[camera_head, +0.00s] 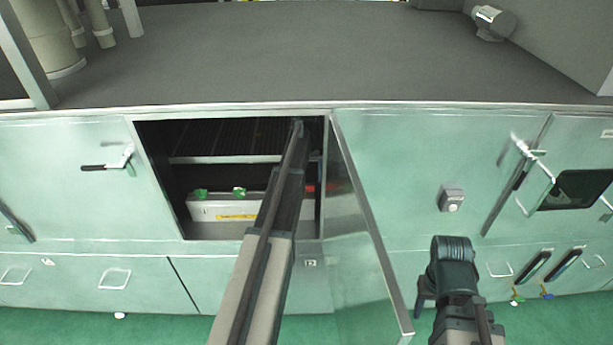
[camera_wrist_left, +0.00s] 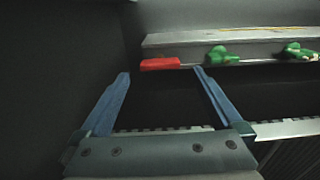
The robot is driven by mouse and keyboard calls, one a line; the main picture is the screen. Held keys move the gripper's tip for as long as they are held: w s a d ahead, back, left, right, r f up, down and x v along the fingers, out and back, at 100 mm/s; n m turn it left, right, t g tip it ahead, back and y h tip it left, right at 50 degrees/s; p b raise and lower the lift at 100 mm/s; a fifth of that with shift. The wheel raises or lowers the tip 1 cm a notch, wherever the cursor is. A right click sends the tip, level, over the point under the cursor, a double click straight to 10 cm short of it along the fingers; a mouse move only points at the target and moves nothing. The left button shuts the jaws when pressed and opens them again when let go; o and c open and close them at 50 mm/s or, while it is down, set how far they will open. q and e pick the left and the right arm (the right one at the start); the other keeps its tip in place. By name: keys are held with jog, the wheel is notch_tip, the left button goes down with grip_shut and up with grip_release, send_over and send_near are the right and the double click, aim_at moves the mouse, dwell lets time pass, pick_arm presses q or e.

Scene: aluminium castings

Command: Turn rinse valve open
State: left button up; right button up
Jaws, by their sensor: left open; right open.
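A red valve handle (camera_head: 310,188) shows inside the open cabinet in the head view, partly hidden by my left arm. In the left wrist view the red handle (camera_wrist_left: 160,64) lies level, between and just past the fingertips of my left gripper (camera_wrist_left: 162,74). The left gripper is open and empty; I cannot tell whether it touches the handle. Two green handles (camera_wrist_left: 223,55) (camera_wrist_left: 300,52) sit to its right; they also show in the head view (camera_head: 200,193) (camera_head: 239,190). No label marks the rinse valve. My right gripper (camera_head: 450,252) is outside, in front of the cabinet.
The cabinet door (camera_head: 360,225) stands open to the right of the opening, between my arms. A slatted shelf (camera_head: 225,159) spans the opening above. The grey worktop (camera_head: 300,60) is mostly clear.

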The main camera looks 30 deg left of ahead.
aim_at(306, 186)
pick_arm(q)
notch_tip(306, 186, up, 4)
jog(key=shift+f+p, duration=0.2)
jog(key=shift+p, duration=1.05)
jog(key=shift+f, duration=0.15)
